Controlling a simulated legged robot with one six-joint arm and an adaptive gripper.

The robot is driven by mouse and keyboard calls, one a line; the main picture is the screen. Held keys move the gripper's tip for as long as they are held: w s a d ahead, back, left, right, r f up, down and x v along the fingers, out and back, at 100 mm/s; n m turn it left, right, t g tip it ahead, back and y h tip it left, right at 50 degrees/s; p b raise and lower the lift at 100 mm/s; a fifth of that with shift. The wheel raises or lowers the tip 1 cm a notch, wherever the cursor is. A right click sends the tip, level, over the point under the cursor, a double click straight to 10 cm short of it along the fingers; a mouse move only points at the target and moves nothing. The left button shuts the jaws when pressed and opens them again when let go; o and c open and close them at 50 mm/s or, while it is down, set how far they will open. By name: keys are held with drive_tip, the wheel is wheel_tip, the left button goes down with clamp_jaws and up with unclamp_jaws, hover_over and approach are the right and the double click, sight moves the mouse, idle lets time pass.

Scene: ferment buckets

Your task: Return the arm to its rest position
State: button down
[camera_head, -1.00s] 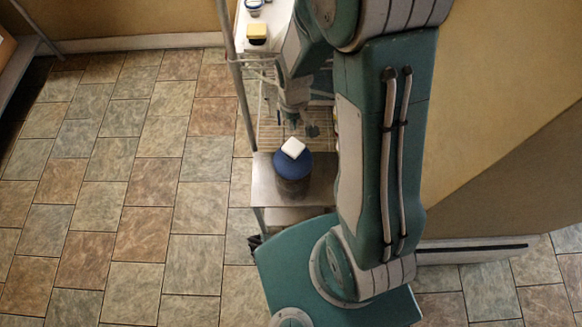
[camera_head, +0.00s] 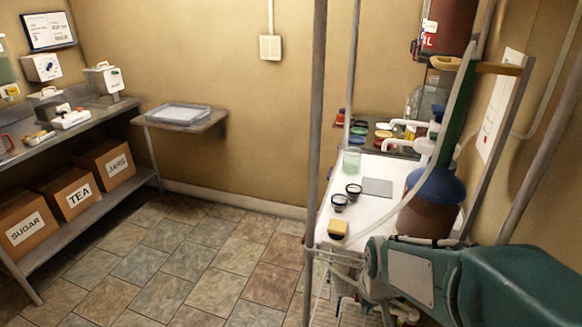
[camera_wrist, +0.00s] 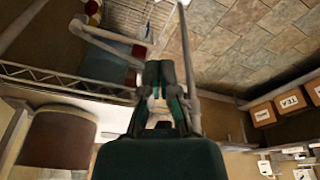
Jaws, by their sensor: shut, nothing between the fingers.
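My gripper (camera_wrist: 165,75) shows in the wrist view, its dark green fingers together with nothing held between them. In the head view my green arm reaches in from the lower right, beside the white-topped rack (camera_head: 350,225); I cannot make out the fingertips there. A large brown vessel with a blue top (camera_head: 430,212) stands on the rack, just behind my arm. A brown, pale-topped cylinder (camera_wrist: 58,140) shows at the left of the wrist view, apart from the fingers.
A rack post (camera_head: 316,130) rises near my arm. A yellow-topped sponge (camera_head: 338,228), small dark-rimmed jars (camera_head: 353,190) and a greenish cup (camera_head: 351,160) stand on the rack. A shelf with labelled boxes (camera_head: 77,191) is at left. The tiled floor (camera_head: 190,260) between is clear.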

drive_tip(key=s+r+m+t, duration=0.1)
drive_tip(key=s+r+t, duration=0.2)
drive_tip(key=s+r, duration=0.8)
drive_tip(key=shift+v, duration=1)
drive_tip(key=shift+w+r, duration=0.1)
drive_tip(key=shift+w, duration=0.1)
